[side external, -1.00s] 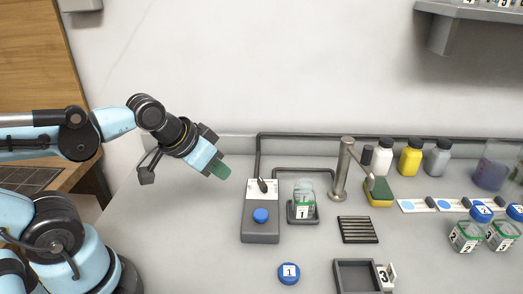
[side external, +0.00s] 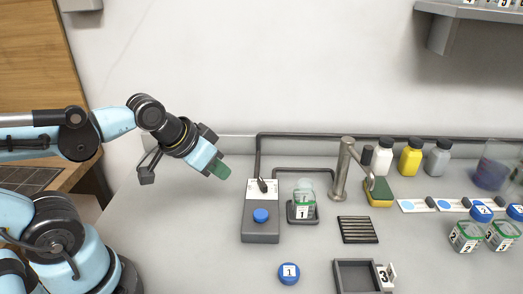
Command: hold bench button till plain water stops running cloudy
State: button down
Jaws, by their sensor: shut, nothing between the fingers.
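The bench button (side external: 261,215) is a blue round button on a grey box (side external: 261,236) with a white panel and a small toggle behind it. My gripper (side external: 221,171) is shut and empty, with green fingertips, in the air to the upper left of the button and apart from it. A clear jar (side external: 303,205) with a green band and a label 1 stands on a small dark stand beside the box. A metal tap (side external: 343,170) stands to the right, its spout over the drain side. I cannot make out running water or its cloudiness.
A slotted drain (side external: 359,230) lies below the tap. A blue lid marked 1 (side external: 289,273) and a grey tray (side external: 357,277) lie in front. Jars (side external: 465,237), bottles (side external: 411,157) and a sponge (side external: 379,193) stand right. The bench left of the box is clear.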

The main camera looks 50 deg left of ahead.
dwell(0.5)
jog(key=r+m+t+h, duration=0.1)
jog(key=r+m+t, duration=0.1)
jog(key=m, duration=0.9)
send_over(257, 216)
jog(key=shift+f, duration=0.15)
jog(key=shift+f, duration=4.3)
jog(key=shift+f, duration=0.2)
jog(key=shift+f, duration=0.25)
jog(key=shift+f, duration=0.55)
dwell(0.6)
